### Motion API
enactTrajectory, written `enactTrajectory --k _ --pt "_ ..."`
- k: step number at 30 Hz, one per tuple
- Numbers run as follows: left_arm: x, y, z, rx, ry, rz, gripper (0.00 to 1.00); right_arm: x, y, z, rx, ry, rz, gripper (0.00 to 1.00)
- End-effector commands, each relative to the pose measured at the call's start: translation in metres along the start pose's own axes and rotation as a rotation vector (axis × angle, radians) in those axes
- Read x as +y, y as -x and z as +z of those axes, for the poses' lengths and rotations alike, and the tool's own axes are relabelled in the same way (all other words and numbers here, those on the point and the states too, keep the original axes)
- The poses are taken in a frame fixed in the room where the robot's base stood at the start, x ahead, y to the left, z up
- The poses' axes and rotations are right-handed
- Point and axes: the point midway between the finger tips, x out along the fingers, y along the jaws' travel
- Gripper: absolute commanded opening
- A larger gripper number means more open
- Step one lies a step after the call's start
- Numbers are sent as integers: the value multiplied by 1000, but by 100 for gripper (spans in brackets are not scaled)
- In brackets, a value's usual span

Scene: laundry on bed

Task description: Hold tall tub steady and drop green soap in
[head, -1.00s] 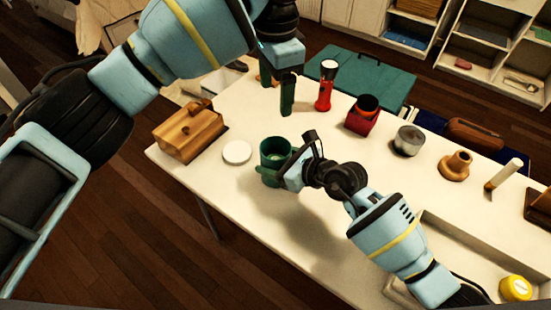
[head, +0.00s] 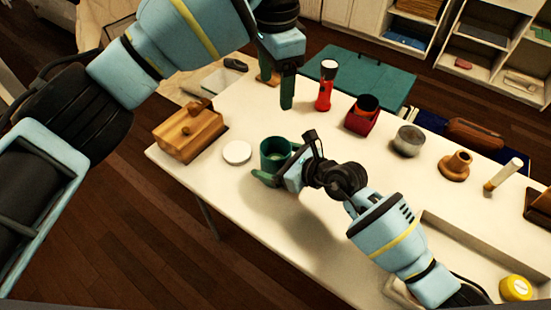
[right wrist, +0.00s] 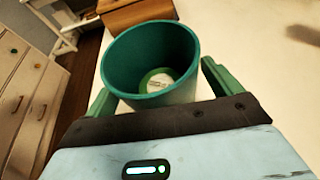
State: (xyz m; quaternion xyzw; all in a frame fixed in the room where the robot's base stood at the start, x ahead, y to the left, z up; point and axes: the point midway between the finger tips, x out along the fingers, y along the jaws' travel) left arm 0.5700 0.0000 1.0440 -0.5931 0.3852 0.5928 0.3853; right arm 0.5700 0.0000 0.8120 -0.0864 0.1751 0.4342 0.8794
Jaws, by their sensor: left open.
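The tall tub (head: 276,148) is dark green and stands upright on the white table, left of centre in the head view. It fills the middle of the right wrist view (right wrist: 120,70). Inside it, on the bottom, lies a round green piece with a pale marked top, which looks like the green soap (right wrist: 157,82). My right gripper (head: 279,164) is open, with one green finger on either side of the tub; a gap shows beside the right-hand finger in the wrist view. My left gripper (head: 277,90) is open and empty, above the table behind the tub.
A white round lid (head: 237,152) and a wooden box (head: 190,132) are left of the tub. A red flashlight (head: 325,86), red container (head: 362,113) and metal cup (head: 408,140) stand behind and right. Bare table lies in front of the tub.

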Motion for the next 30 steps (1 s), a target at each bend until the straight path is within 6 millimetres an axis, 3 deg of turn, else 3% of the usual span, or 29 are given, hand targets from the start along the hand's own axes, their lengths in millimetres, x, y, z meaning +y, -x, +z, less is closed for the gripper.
enactTrajectory --k 11,24,30 --pt "0 0 0 0 0 0 73 -1 13 -1 0 -1 -1 91" --pt "0 0 0 0 0 0 73 0 90 -1 1 1 0 91" --pt "0 0 0 0 0 0 73 0 114 -1 1 -1 0 91"
